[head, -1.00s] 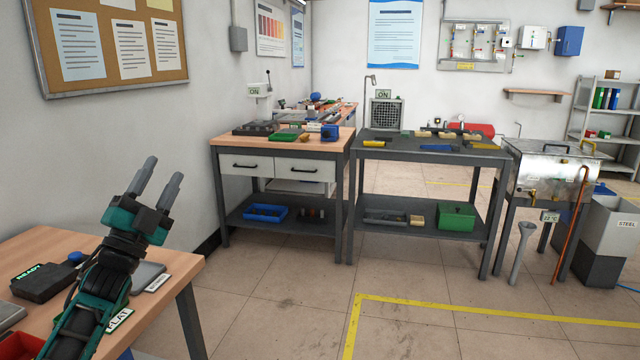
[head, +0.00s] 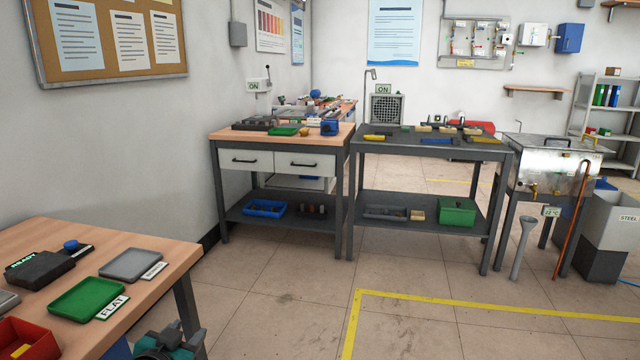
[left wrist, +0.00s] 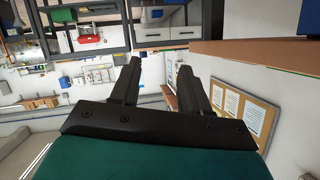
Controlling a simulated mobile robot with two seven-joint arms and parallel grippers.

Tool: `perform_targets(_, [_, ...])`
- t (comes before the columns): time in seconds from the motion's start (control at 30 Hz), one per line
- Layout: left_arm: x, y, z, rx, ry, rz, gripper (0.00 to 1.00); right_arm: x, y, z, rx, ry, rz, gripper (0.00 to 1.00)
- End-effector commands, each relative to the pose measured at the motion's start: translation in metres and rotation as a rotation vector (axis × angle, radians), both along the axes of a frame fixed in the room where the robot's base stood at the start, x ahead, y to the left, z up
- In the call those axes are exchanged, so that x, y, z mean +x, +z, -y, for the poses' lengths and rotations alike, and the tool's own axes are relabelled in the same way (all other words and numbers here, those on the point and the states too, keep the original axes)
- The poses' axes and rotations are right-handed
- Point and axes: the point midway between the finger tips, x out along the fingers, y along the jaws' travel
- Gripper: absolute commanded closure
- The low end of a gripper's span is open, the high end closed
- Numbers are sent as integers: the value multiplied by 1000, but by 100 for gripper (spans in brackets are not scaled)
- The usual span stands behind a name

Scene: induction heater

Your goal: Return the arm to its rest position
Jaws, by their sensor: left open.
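My left arm's teal and dark grey end (head: 170,346) shows at the bottom edge of the head view, in front of the near table's right leg and mostly cut off. In the left wrist view my left gripper (left wrist: 158,68) has its two dark fingers apart, with nothing between them. The wrist view is tilted, with the tables at the top and the cork board at the right. My right gripper is in neither view.
The near wooden table (head: 150,252) holds a green tray (head: 88,298) beside a FLAT label, a grey tray (head: 130,264), a black READY box (head: 40,268) and a red bin (head: 25,338). Two workbenches stand farther back. Open tiled floor (head: 270,300) lies between, with yellow floor tape (head: 440,301).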

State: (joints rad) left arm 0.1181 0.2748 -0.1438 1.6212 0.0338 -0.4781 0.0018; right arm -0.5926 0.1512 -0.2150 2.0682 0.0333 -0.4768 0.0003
Motion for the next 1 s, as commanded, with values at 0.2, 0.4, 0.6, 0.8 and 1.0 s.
perform_targets(0.2, [-110,-98,59,-90,-76,-136,54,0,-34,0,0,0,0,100])
perform_targets(0.4, [-190,-135,93,-170,-104,-226,54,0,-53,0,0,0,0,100])
perform_targets(0.6, [-252,-153,114,-240,-110,-299,54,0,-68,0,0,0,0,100])
perform_targets(0.8, [-250,-107,103,-218,-90,-291,54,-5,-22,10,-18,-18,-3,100])
perform_targets(1.0, [-256,-77,92,-198,-71,-293,54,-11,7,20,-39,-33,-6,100])
